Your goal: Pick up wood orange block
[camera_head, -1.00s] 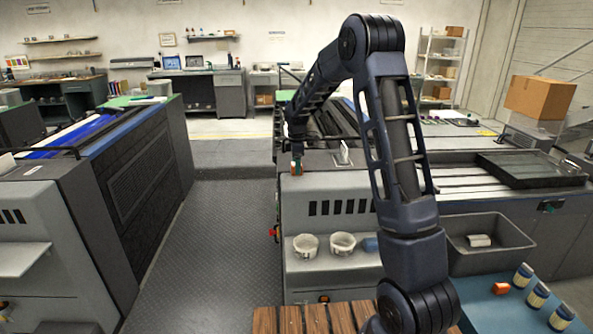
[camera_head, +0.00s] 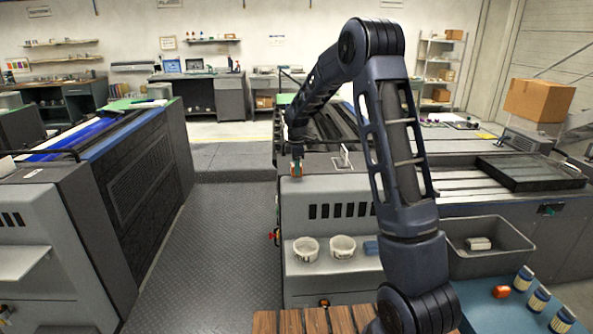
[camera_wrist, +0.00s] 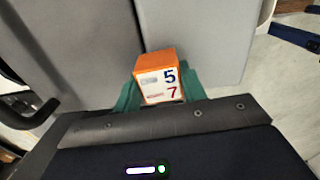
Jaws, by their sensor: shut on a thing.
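The wood orange block (camera_wrist: 157,63) shows in the wrist view as a small cube with an orange top. Its near face is white with a blue 5 and a red 7. My gripper (camera_wrist: 157,94) has its two green fingers shut on the block, one on each side. In the head view, my gripper (camera_head: 297,168) hangs over the top of the grey machine at the picture's middle. The block is very small there, showing as a bit of orange between the fingers. I cannot tell how far the block is above the machine's surface.
A dark grey bin (camera_head: 497,262) stands to the right. A blue table (camera_head: 480,305) with several jars is at front right. The aisle floor (camera_head: 228,240) is clear.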

